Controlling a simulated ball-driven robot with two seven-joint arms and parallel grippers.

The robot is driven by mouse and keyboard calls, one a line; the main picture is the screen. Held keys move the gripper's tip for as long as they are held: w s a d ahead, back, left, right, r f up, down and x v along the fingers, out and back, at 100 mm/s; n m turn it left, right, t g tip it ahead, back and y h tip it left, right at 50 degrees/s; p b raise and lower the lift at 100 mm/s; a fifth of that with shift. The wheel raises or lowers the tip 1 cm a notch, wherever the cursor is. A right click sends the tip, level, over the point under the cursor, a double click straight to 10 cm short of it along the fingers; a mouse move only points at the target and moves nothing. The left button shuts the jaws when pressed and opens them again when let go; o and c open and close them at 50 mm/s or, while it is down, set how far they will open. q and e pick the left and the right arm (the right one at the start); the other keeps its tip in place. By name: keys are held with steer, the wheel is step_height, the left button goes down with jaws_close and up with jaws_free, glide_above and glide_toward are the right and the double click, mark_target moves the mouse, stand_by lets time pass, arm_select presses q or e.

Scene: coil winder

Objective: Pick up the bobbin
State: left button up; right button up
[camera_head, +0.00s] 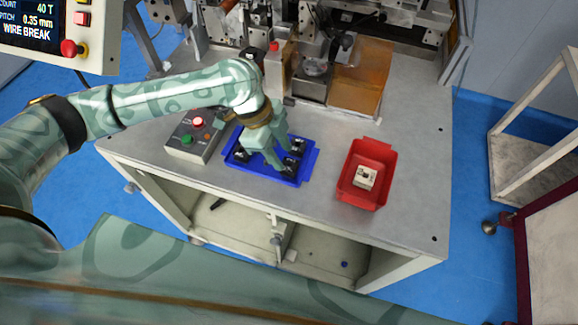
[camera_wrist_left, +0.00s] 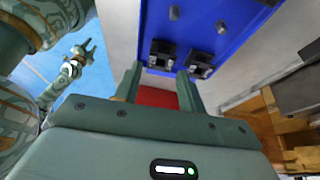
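My left gripper (camera_head: 283,160) reaches down over the blue tray (camera_head: 256,172) on the bench. In the left wrist view its two fingers (camera_wrist_left: 160,82) stand apart with nothing between them. Several small black parts, perhaps bobbins, sit in the blue tray. One is at the right side (camera_head: 297,145), and two show past the fingertips in the wrist view, one left (camera_wrist_left: 162,54) and one right (camera_wrist_left: 201,64). Any contact with the fingers is unclear. My right gripper (camera_wrist_left: 83,52) shows small in the left wrist view, its fingers apart and empty.
A red bin (camera_head: 350,190) holding a beige block (camera_head: 365,176) stands right of the tray. A grey button box (camera_head: 186,150) stands left of it. The winder machine fills the back of the bench. The bench's right side is clear.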

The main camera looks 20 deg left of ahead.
mark_target(287, 160)
arm_select(q)
steer(key=b+x, duration=0.1)
steer(key=x, duration=0.3)
steer(key=shift+w+f, duration=0.1)
steer(key=shift+f, duration=0.2)
steer(key=shift+r, duration=0.1)
steer(key=c, duration=0.6)
arm_select(e)
steer(key=shift+s+d+f, duration=0.1)
steer(key=shift+s+f, duration=0.45)
steer(key=shift+s, duration=0.2)
arm_select(q)
steer(key=shift+r, duration=0.1)
